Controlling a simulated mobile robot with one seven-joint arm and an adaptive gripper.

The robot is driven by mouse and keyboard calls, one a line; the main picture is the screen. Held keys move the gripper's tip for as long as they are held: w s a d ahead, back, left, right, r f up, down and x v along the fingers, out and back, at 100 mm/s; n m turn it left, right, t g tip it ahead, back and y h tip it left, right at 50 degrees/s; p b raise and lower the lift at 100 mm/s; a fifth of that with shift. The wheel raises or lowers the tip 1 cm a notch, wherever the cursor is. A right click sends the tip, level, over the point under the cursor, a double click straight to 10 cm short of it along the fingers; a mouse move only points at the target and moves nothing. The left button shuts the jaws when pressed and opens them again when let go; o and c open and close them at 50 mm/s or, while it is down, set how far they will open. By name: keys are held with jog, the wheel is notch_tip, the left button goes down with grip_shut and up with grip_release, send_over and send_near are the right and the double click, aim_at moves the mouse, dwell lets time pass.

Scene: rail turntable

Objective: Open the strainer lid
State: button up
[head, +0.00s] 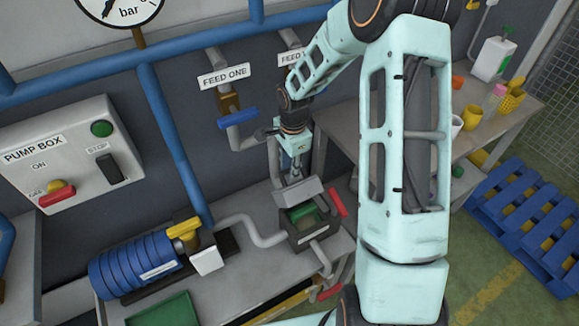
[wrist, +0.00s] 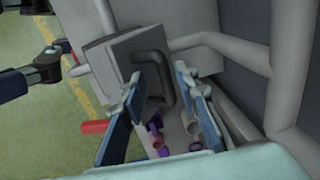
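The strainer is a dark grey box (head: 309,239) on the bench, with green showing inside its open top. Its grey lid (head: 297,192) stands tilted up at the back of the box. In the wrist view the lid (wrist: 123,55) is a grey plate with a dark loop handle (wrist: 157,62). My gripper (head: 295,177) is just above and behind the lid. In the wrist view my gripper (wrist: 158,82) has its two blue fingers apart, one on each side of the handle. I cannot tell whether either finger touches it.
A red handle (head: 337,203) sticks out beside the strainer, and grey pipes (head: 250,232) run to it. A blue pump (head: 135,262) and a green tray (head: 163,309) are to the left. A blue valve lever (head: 238,117) is on the wall behind.

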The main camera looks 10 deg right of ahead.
jog(key=shift+c, duration=0.7)
grip_shut()
jog(key=shift+w, duration=0.1)
jog(key=shift+w+a+f+g, duration=0.1)
jog(key=shift+w+g, duration=0.2)
jog(key=shift+w, duration=0.25)
jog(key=w, duration=0.1)
jog(key=w+a+f+g+b, duration=0.1)
jog(key=w, duration=0.1)
jog(key=w+g+h+b, duration=0.1)
jog(key=shift+w+a+f, duration=0.15)
jog(key=shift+w+a, duration=0.15)
